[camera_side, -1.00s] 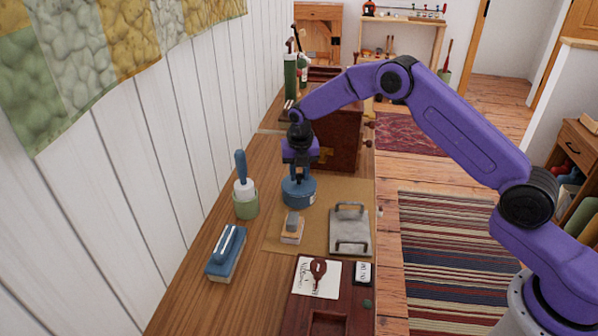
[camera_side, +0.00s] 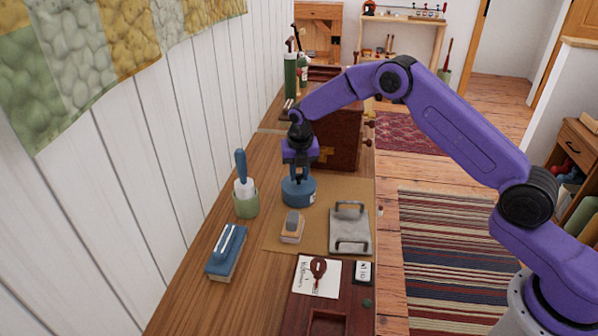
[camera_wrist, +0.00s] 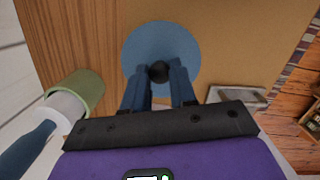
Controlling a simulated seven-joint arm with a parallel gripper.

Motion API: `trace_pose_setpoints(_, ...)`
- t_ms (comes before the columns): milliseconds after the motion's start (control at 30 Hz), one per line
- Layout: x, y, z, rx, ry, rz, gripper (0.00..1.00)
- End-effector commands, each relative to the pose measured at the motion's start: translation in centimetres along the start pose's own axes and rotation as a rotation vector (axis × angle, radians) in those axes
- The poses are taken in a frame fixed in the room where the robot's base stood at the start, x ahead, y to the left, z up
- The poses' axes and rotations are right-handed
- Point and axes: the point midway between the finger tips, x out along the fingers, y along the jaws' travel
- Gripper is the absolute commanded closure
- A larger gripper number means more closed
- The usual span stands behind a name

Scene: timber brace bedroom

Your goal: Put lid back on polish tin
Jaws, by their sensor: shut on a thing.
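The blue polish tin (camera_side: 299,194) stands upright on the tan mat, with a pale label on its right side. Its round blue lid (camera_wrist: 160,42) with a black knob (camera_wrist: 158,72) shows in the wrist view. My gripper (camera_side: 299,177) points straight down over the tin. In the wrist view my gripper (camera_wrist: 158,76) has its blue fingers on either side of the knob, shut on it. The lid appears level and over the tin. Whether it is fully seated or a small gap is left cannot be told.
A green cup with a blue-handled brush (camera_side: 246,203) stands left of the tin. A small brush (camera_side: 292,227), a grey metal plate with handles (camera_side: 350,228) and a blue block brush (camera_side: 227,252) lie nearer the camera. A dark wooden box (camera_side: 340,138) stands close behind.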

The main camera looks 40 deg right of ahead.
Motion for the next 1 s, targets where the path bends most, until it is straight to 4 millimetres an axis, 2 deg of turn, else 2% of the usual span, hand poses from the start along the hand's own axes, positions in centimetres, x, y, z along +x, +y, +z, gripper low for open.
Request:
trace_pose_setpoints(300,0.01,0.00,0.00,0.000,0.000,0.000,1.00)
trace_pose_setpoints(333,0.01,0.00,0.00,0.000,0.000,0.000,0.67)
trace_pose_setpoints(400,0.01,0.00,0.00,0.000,0.000,0.000,0.44)
trace_pose_setpoints(600,0.01,-0.01,0.00,0.000,0.000,0.000,0.44)
trace_pose_setpoints(633,0.02,-0.01,-0.01,0.000,0.000,0.000,0.41)
trace_pose_setpoints(700,0.02,-0.01,0.00,0.000,0.000,0.000,0.19)
trace_pose_setpoints(1000,-0.03,-0.01,0.01,0.000,0.000,0.000,0.19)
